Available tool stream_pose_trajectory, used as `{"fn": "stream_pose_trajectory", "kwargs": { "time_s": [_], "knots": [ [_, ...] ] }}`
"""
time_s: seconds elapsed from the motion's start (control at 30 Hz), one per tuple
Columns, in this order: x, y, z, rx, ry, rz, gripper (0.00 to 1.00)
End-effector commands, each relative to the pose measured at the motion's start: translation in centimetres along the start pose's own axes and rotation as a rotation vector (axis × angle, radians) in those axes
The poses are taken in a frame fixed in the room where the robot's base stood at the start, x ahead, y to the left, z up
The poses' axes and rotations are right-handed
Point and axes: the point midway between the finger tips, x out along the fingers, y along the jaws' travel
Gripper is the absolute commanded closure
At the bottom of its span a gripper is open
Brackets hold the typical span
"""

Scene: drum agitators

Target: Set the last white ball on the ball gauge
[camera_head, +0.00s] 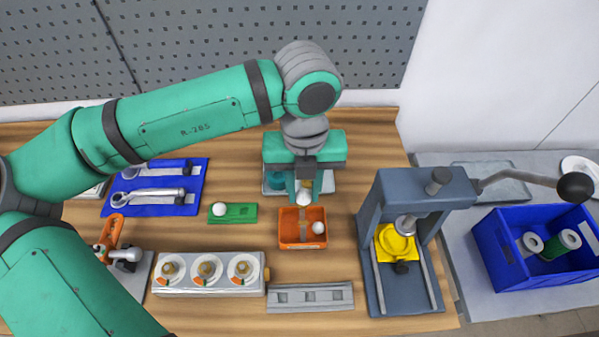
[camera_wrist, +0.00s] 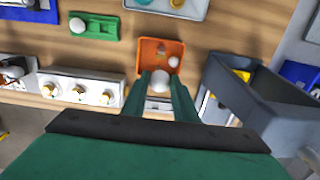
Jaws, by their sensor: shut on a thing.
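My gripper (camera_head: 304,190) is shut on a white ball (camera_wrist: 160,80), held between the fingertips over the near part of the orange tray (camera_head: 287,239). Another white ball (camera_head: 318,228) lies in the tray; it also shows in the wrist view (camera_wrist: 173,61). The green plate (camera_head: 242,213), which looks like the ball gauge, lies on the table left of the tray. A white ball (camera_head: 219,209) sits at its left end; the right part looks bare. In the wrist view the green plate (camera_wrist: 101,27) is at the upper left.
A grey press (camera_head: 378,215) with a yellow part stands right of the tray. A grey box with three dials (camera_head: 209,272) and a grey slotted block (camera_head: 310,297) lie in front. A blue mat (camera_head: 150,209) with wrenches is behind left. Bare wood separates plate and tray.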

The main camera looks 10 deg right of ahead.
Motion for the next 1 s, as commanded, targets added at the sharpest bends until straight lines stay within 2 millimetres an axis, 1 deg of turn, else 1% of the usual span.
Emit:
{"fn": "stream_pose_trajectory", "kwargs": {
  "time_s": [0.17,0.6,0.8,1.0],
  "knots": [
    [1.0,0.1,0.0,0.000,0.001,0.001,0.96],
    [5.2,0.1,0.0,-0.001,0.002,-0.001,0.96],
    [6.1,0.1,0.0,-0.001,0.000,-0.001,0.96],
    [6.3,0.0,0.0,0.001,0.000,0.000,0.96]
  ]
}}
